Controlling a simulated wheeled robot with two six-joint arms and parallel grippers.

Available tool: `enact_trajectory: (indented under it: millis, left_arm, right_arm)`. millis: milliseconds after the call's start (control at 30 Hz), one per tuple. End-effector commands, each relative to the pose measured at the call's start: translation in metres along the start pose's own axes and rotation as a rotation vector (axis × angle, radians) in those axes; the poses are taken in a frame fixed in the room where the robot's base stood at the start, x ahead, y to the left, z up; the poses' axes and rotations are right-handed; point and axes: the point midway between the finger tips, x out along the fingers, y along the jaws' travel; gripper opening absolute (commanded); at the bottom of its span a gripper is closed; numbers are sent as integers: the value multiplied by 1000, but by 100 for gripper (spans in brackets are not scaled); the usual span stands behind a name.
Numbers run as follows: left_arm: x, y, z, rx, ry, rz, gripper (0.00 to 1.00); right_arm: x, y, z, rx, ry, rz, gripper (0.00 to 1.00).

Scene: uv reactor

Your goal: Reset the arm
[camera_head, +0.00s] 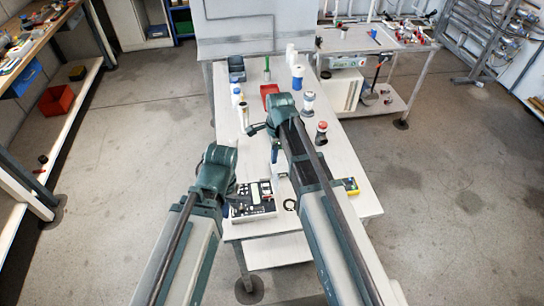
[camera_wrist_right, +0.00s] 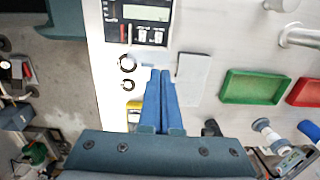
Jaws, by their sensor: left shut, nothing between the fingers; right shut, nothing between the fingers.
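My right arm reaches over the middle of the white table (camera_head: 342,160). My right gripper (camera_head: 275,158) points down above the table. In the right wrist view its blue fingers (camera_wrist_right: 165,75) are together with nothing between them, beside a pale flat block (camera_wrist_right: 193,78). My left gripper (camera_head: 236,200) is low at the near left of the table, beside a white control box (camera_head: 255,207) with a dark panel. Its fingertips are hard to make out against the box, and it holds nothing that I can see. The box's display (camera_wrist_right: 147,13) shows in the right wrist view.
A red tray (camera_head: 270,92), a green tray (camera_wrist_right: 253,86), white bottles and a red-topped container (camera_head: 321,133) stand on the table. A shelf (camera_head: 60,130) stands left; open floor (camera_head: 430,170) lies right.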

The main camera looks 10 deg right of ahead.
Motion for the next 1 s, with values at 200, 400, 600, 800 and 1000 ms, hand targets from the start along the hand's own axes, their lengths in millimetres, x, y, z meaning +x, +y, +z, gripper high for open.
enact_trajectory:
  millis: [200,400,600,800,1000]
  left_arm:
    - [-11,-1,1,-3,0,1,0]
    - [-10,-1,1,-3,0,1,0]
    - [-2,0,0,-3,0,1,0]
    - [20,2,-1,-1,0,0,0]
    - [39,4,-2,0,0,0,0]
  right_arm:
    - [-11,0,-1,0,0,0,0]
    - [-10,0,-1,0,0,0,0]
    - [-2,18,7,-151,11,8,0]
    - [20,76,30,-694,45,48,0]
    - [38,132,45,-1278,64,108,0]
